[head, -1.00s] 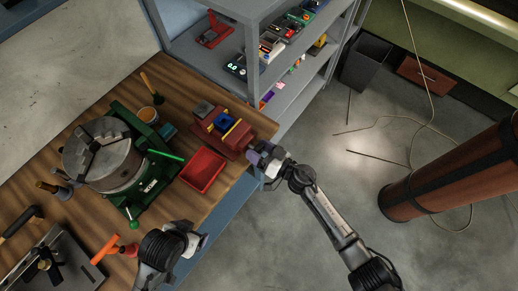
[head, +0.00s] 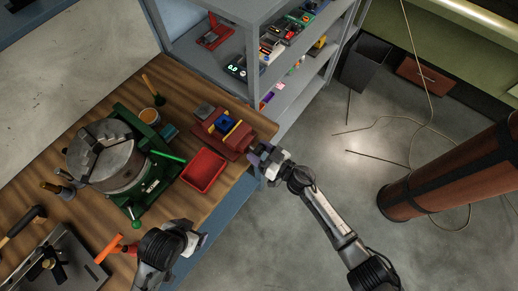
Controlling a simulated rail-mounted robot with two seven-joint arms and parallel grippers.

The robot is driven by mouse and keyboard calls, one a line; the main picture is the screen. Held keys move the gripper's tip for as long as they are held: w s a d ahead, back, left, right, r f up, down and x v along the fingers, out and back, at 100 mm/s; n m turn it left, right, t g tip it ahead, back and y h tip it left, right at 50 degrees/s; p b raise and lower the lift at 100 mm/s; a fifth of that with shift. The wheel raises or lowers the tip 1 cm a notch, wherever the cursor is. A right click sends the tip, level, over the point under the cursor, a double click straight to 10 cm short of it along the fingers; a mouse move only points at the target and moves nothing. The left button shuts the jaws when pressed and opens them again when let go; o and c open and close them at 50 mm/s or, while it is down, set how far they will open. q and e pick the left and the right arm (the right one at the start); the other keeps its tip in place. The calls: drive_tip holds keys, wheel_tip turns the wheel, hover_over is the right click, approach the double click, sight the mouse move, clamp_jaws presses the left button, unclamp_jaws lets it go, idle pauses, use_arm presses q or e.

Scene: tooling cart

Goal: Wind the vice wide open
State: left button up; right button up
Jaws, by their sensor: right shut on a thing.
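The red vice (head: 236,143) stands on the wooden bench near its right edge. A blue block (head: 225,124) with yellow pieces beside it sits between its jaws. My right gripper (head: 257,158) is at the vice's outer end, just past the bench edge, and is shut on the vice handle. The handle is mostly hidden by the fingers. My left gripper (head: 198,243) is low in the picture by the bench's front edge, away from the vice. Its fingers are not clear.
A red tray (head: 203,170) lies just in front of the vice. A green-based chuck (head: 105,160) stands to the left. An orange-handled tool (head: 110,247) lies near my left arm. A grey shelf (head: 225,62) stands behind.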

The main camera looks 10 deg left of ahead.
drive_tip(key=shift+s+n, duration=0.1)
drive_tip(key=shift+n, duration=1.6)
drive_tip(key=shift+f, duration=0.1)
drive_tip(key=o, duration=0.9)
drive_tip(key=shift+p, duration=0.3)
drive_tip(key=v, duration=1.3)
drive_tip(key=shift+s+d+p, duration=0.15)
drive_tip(key=shift+d+p, duration=0.2)
drive_tip(key=shift+p, duration=0.05)
